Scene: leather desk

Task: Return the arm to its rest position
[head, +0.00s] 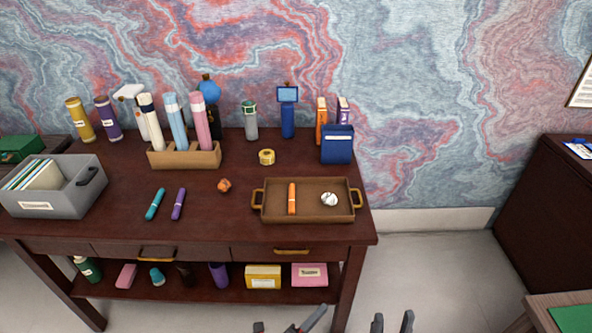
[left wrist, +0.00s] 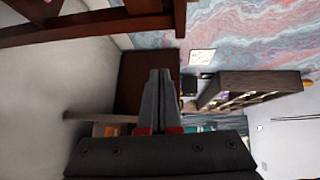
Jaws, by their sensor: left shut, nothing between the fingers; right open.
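My left gripper (head: 316,315) is low in the head view, in front of the desk's (head: 240,205) lower right part. In the left wrist view its fingers (left wrist: 159,75) are shut with nothing between them. My right gripper (head: 392,320) is at the bottom edge, to the right of the left one, with its two fingers apart and empty. Both grippers are clear of the desktop. Most of both arms is out of view.
On the desk are a brown tray (head: 310,217) with an orange marker (head: 292,198) and crumpled paper (head: 329,199), a grey file box (head: 60,205) and a wooden holder (head: 185,160). A lower shelf (head: 200,292) holds several items. Bare floor (head: 430,270) lies right of the desk.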

